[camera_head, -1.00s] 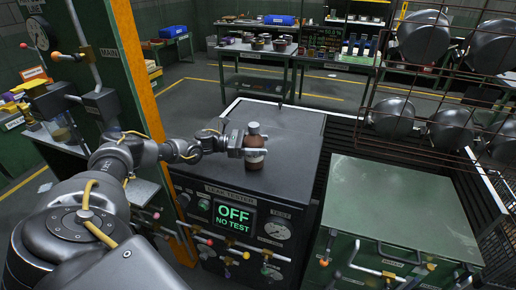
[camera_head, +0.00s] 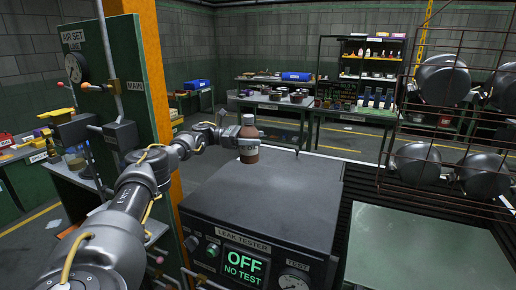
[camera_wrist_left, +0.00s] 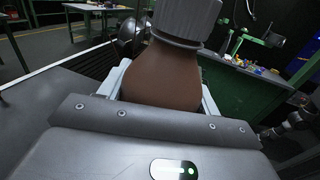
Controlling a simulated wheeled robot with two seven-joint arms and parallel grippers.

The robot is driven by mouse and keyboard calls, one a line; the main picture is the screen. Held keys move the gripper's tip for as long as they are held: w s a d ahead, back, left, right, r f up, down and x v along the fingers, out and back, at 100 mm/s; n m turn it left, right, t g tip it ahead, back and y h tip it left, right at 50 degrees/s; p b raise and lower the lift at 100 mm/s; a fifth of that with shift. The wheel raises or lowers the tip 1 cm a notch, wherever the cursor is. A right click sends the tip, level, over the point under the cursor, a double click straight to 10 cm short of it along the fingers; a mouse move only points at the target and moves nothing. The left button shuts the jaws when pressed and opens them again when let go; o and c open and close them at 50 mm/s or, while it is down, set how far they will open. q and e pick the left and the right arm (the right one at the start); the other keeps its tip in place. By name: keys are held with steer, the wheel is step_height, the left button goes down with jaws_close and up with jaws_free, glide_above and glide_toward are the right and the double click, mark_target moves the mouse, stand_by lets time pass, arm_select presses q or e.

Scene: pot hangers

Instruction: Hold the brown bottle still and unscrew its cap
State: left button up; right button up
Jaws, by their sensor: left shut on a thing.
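My left gripper (camera_head: 238,142) comes in from the left and is shut on the bottle, below the cap. In the left wrist view the brown bottle (camera_wrist_left: 160,75) sits between the two pale fingers, and the ribbed grey cap (camera_wrist_left: 187,18) is above them. The bottle shows over the back part of the leak tester's top; I cannot tell whether its base is clear of it.
The dark leak tester (camera_head: 265,195) has a bare top and a screen (camera_head: 244,266) reading "OFF NO TEST". A green panel (camera_head: 415,250) lies at right, below a wire rack with pots (camera_head: 420,165). A green post with a gauge (camera_head: 76,68) stands left.

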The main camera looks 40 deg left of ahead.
arm_select(q)
steer(key=shift+a+r, duration=0.1)
steer(key=shift+a, duration=0.05)
steer(key=o, duration=0.6)
steer(key=c, duration=0.9)
steer(key=shift+o, duration=0.2)
